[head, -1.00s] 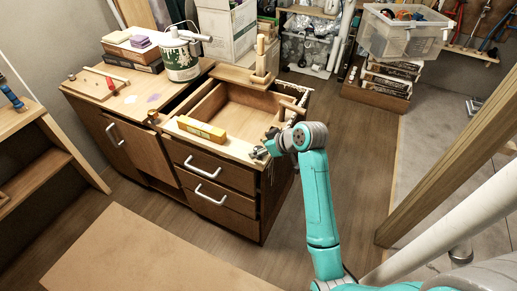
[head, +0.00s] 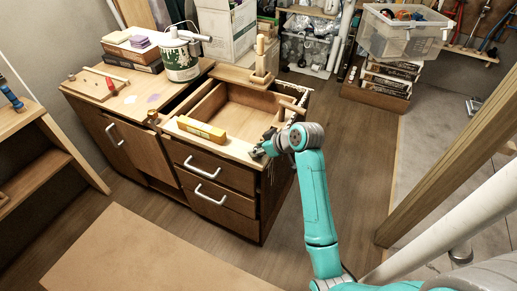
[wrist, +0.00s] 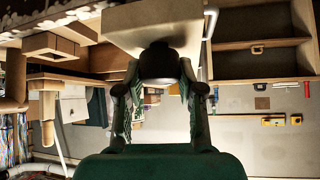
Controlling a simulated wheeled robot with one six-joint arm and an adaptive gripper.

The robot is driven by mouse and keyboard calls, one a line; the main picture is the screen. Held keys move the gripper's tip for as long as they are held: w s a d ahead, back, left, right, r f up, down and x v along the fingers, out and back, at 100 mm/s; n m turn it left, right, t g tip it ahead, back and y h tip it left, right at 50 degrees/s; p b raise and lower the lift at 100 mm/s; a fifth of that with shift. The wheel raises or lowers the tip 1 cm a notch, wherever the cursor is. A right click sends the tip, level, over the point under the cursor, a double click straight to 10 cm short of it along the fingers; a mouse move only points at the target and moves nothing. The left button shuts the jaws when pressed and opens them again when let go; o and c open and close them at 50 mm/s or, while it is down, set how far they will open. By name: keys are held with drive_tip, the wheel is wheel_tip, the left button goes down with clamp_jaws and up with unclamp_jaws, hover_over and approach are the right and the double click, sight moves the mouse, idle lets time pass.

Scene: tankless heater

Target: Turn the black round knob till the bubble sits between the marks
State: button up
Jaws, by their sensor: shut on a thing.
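The black round knob (wrist: 158,57) shows in the wrist view, between the two fingertips of my gripper (wrist: 161,72), which is shut on it. It sits against a pale wooden block or edge. In the head view my gripper (head: 258,153) is at the front right corner of the wooden cabinet (head: 230,180), and it hides the knob there. A yellow spirit level (head: 202,131) lies along the cabinet's front top edge, left of my gripper. Its bubble and marks are too small to make out.
An open recess (head: 235,105) lies behind the level. A white and green canister (head: 180,60) stands at the back left of the top. A wooden post (head: 260,60) rises at the back right. Bare floor lies to the cabinet's right.

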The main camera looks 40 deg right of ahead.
drive_tip(key=n+g+y, duration=0.1)
drive_tip(key=n+y, duration=0.2)
drive_tip(key=n, duration=0.1)
drive_tip(key=shift+n, duration=0.3)
drive_tip(key=shift+f+n+g+y, duration=0.15)
drive_tip(key=shift+n+g+y, duration=0.85)
drive_tip(key=shift+n, duration=0.6)
drive_tip(key=o, duration=1.2)
drive_tip(key=shift+c, duration=0.2)
